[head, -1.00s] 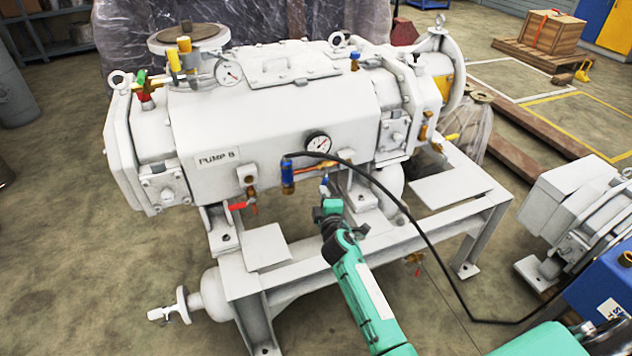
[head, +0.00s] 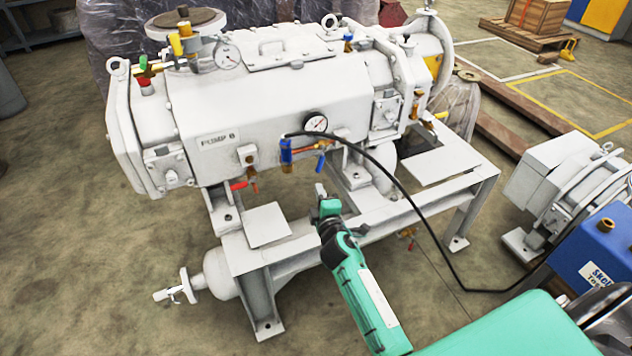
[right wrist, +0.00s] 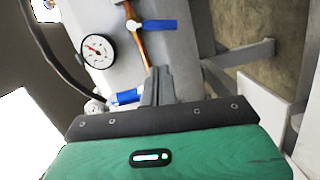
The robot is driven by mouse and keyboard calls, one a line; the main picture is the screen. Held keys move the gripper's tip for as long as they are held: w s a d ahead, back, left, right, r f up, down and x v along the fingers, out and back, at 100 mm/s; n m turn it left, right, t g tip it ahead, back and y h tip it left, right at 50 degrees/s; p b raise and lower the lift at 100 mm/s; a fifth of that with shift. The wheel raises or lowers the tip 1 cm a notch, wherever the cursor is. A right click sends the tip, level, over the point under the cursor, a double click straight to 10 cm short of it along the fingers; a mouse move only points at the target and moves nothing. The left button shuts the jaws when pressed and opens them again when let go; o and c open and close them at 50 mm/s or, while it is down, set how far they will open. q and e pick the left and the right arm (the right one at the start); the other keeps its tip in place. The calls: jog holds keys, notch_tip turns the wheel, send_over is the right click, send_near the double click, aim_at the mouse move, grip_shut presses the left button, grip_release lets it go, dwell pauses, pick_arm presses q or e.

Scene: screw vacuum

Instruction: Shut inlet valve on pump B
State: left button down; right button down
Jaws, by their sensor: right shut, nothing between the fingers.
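Pump B (head: 260,110) is a large white machine with its name on the front. A copper pipe (head: 305,148) on its front, below a round gauge (head: 316,123), carries a blue valve fitting (head: 286,152) and a small blue lever (head: 321,163). My right gripper (head: 320,188) is shut and empty, just below the blue lever and apart from it in the head view. In the right wrist view, the shut fingers (right wrist: 158,85) point toward the copper pipe, with one blue handle (right wrist: 160,25) ahead and another blue part (right wrist: 127,96) beside them. My left gripper is out of view.
A black hose (head: 410,205) runs from the copper pipe down to a blue unit (head: 600,245) at the right. A red-handled valve (head: 240,185) is left of my gripper. The white support frame (head: 400,215) lies around and beneath my right arm.

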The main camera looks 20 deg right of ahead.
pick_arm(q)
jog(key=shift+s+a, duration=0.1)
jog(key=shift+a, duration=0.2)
pick_arm(e)
jog(key=shift+s+a+r, duration=0.1)
jog(key=shift+s+a, duration=0.05)
jog(key=shift+s, duration=0.75)
jog(key=shift+s+a, duration=0.15)
jog(key=shift+s, duration=0.75)
